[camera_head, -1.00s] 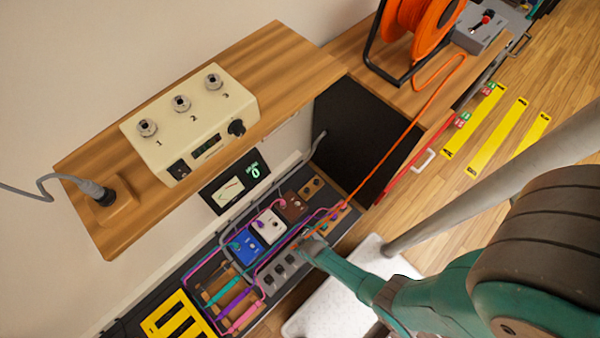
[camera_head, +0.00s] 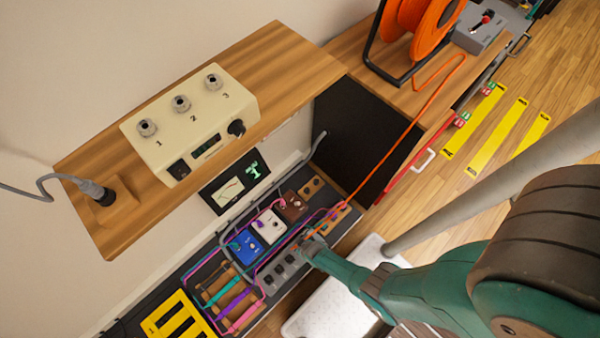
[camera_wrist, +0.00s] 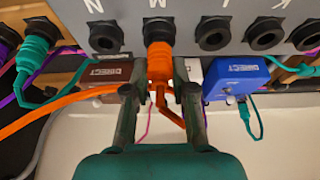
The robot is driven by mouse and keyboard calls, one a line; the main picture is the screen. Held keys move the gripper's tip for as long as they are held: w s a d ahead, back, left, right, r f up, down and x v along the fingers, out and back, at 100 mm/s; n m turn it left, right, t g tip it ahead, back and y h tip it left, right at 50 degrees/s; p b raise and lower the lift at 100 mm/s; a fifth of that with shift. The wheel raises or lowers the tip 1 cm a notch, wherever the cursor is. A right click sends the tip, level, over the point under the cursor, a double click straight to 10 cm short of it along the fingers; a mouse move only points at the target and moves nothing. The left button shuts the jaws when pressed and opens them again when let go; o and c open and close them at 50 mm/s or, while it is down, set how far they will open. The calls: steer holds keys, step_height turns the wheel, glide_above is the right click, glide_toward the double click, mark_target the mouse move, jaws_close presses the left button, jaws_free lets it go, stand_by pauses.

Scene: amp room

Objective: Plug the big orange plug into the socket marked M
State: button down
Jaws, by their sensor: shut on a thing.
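The big orange plug (camera_wrist: 160,65) is in the wrist view, in line with the socket marked M (camera_wrist: 158,27). Its front end meets the black socket ring and appears to be inside it; how deep I cannot tell. My gripper (camera_wrist: 158,92) is shut on the rear of the plug, a finger on each side. The orange cable (camera_wrist: 40,105) runs off to the left. In the head view my gripper (camera_head: 308,246) reaches over the board, and the plug is mostly hidden there.
Empty sockets flank M, N (camera_wrist: 106,38) on the left and others (camera_wrist: 213,33) on the right. A teal plug (camera_wrist: 35,55) sits further left. Brown (camera_wrist: 108,78) and blue (camera_wrist: 230,78) boxes lie close beside the fingers. A wooden shelf (camera_head: 285,60) overhangs the board.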

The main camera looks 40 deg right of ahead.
steer(key=c, duration=0.9)
jaws_free()
steer(key=shift+r, duration=0.1)
steer(key=shift+v, duration=5.95)
steer(key=s+r+t, duration=0.3)
steer(key=r, duration=1.4)
steer(key=s+r+t, duration=0.4)
steer(key=r, duration=1.3)
steer(key=s+r+t, duration=0.3)
steer(key=s+r, duration=0.1)
steer(key=r, duration=1.3)
steer(key=shift+r, duration=0.25)
